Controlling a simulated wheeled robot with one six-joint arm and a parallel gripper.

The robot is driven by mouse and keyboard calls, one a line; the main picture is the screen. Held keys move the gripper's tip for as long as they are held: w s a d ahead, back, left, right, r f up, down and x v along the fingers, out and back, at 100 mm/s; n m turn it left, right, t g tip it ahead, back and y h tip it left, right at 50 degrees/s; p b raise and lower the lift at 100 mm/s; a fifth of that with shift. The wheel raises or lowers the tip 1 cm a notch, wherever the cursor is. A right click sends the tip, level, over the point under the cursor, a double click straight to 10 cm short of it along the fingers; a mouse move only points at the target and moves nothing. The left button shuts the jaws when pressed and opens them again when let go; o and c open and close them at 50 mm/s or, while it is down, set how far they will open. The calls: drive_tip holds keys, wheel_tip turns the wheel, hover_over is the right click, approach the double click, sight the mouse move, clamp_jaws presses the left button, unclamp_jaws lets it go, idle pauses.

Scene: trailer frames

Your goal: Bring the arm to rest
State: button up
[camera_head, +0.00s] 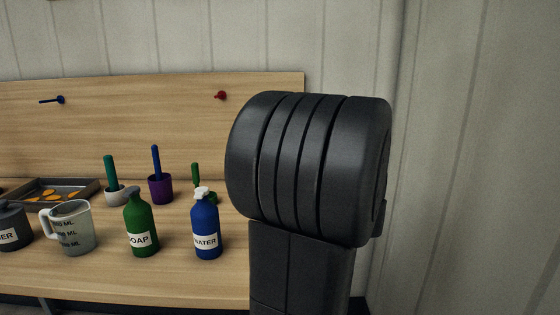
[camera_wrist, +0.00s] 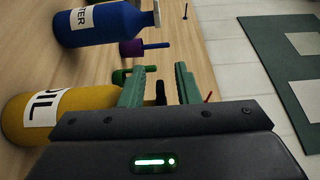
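My arm fills the right middle of the head view as a large dark link standing upright; its gripper does not show there. In the wrist view my gripper (camera_wrist: 160,76) has its two green fingers spread apart. A yellow bottle labelled OIL (camera_wrist: 85,100) lies at the left of that view, close beside the left finger and partly hidden by the gripper body. A small black part, perhaps the bottle's nozzle, shows between the fingers; I cannot tell whether they touch it. The yellow bottle does not show in the head view.
On the wooden bench (camera_head: 100,285) stand a blue WATER bottle (camera_head: 206,228), a green SOAP bottle (camera_head: 140,222), a measuring jug (camera_head: 72,230), a purple pot (camera_head: 160,189) and a grey tray (camera_head: 75,185). A backboard (camera_head: 150,120) with pegs rises behind. The wall at right is bare.

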drive_tip(key=shift+r+m+p, duration=0.15)
drive_tip(key=shift+m+p, duration=0.15)
drive_tip(key=shift+p, duration=0.1)
drive_tip(key=v, duration=1.3)
drive_tip(key=shift+m, duration=0.4)
drive_tip(key=x, duration=0.4)
drive_tip(key=p+x, duration=0.1)
drive_tip(key=x, duration=0.8)
drive_tip(key=shift+r+p, duration=0.3)
drive_tip(key=shift+r, duration=0.1)
drive_tip(key=shift+w+m+p, duration=0.1)
drive_tip(key=shift+m+p, duration=0.4)
drive_tip(key=shift+p, duration=0.1)
